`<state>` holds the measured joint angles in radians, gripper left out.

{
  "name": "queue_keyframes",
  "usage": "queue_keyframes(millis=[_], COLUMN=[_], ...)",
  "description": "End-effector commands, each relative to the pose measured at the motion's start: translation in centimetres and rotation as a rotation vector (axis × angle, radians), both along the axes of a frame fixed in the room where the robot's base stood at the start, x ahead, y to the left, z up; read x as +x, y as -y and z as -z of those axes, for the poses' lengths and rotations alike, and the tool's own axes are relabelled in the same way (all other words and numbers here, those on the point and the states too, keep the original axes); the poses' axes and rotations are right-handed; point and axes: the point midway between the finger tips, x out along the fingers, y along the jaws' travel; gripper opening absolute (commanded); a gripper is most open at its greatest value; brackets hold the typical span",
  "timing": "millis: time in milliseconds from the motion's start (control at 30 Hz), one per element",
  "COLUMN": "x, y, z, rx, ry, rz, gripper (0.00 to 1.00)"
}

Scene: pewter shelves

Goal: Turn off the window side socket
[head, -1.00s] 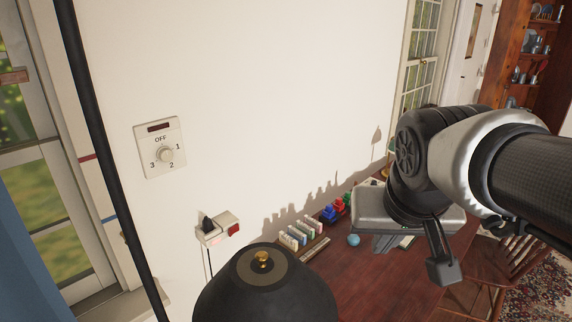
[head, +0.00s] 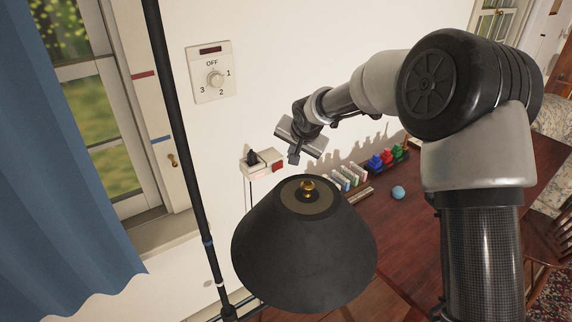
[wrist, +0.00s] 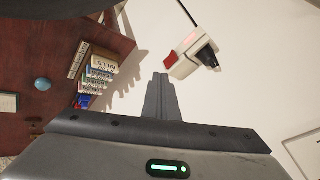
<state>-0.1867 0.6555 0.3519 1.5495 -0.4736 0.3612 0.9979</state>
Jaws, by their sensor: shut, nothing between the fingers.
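A white wall socket (head: 258,162) with a black plug (head: 251,158) in its left half and a red switch (head: 279,167) at its right end is on the wall beside the window. In the wrist view the socket (wrist: 187,66), red switch (wrist: 170,59) and black plug (wrist: 207,54) lie just beyond my fingertips. My gripper (head: 294,158) is shut and empty, close to the red switch on its right. Its closed fingers (wrist: 160,78) point toward the socket in the wrist view. I cannot tell whether they touch it, or which way the switch is tipped.
A black lampshade (head: 304,245) stands in front of and below the socket. A dial (head: 212,75) marked OFF, 1, 2, 3 is on the wall above. A dark pole (head: 183,130) and blue curtain (head: 60,200) are left. The wooden desk (head: 400,230) holds books (head: 346,178) and a blue ball (head: 398,192).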

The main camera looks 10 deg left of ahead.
Motion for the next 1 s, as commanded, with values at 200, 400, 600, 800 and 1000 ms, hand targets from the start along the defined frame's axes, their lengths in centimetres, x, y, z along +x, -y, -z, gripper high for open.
queue_keyframes(millis=[200, 400, 600, 800, 1000], x=[0.8, 0.9, 1.0, 2.2, 4.1], y=[-2.4, -2.5, -2.6, -3.3, -4.5], z=[2.7, 2.8, 3.0, 5.0, 8.0], rx=[0.054, 0.058, 0.057, 0.056, 0.057], ry=[-0.016, -0.017, -0.018, -0.02, -0.02], rz=[0.01, 0.013, 0.013, 0.013, 0.012], gripper=[0.0, 0.0, 0.0, 0.0, 0.0])
